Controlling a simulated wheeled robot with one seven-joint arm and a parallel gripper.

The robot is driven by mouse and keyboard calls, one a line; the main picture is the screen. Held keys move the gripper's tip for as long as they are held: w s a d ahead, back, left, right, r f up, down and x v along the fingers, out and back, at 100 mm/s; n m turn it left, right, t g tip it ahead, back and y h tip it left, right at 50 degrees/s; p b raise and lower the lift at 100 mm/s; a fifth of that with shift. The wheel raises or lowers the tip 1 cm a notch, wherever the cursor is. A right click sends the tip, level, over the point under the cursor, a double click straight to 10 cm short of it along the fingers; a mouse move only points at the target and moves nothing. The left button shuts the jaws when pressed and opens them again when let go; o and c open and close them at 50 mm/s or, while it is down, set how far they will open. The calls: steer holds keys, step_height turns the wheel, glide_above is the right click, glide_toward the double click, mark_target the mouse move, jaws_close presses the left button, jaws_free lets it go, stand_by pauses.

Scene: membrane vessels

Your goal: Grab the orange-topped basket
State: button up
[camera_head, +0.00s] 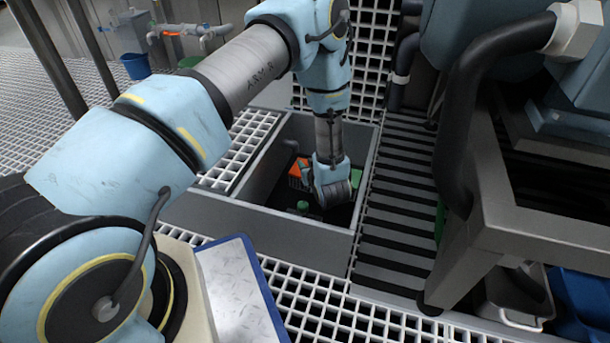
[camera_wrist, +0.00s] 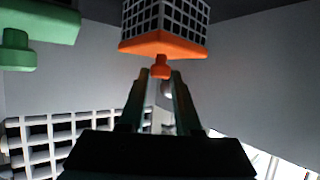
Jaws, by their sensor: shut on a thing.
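The orange-topped basket (camera_wrist: 164,43) has a dark grid cage and an orange top with a small orange knob (camera_wrist: 160,68). In the wrist view it is at the top centre, and my gripper (camera_wrist: 161,76) is shut on the knob with both fingertips at its sides. In the head view the basket's orange top (camera_head: 298,170) shows inside the grey pit, to the left of my wrist. My gripper's fingers (camera_head: 306,172) are small there and partly hidden by my wrist.
A green-topped thing (camera_wrist: 38,38) is at the upper left of the wrist view; a green piece (camera_head: 303,206) also shows low in the pit. Grey pit walls (camera_head: 270,222) surround my wrist closely. White grating lies around, and a metal frame (camera_head: 490,190) stands at right.

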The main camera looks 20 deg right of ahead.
jaws_close()
stand_by(0.8)
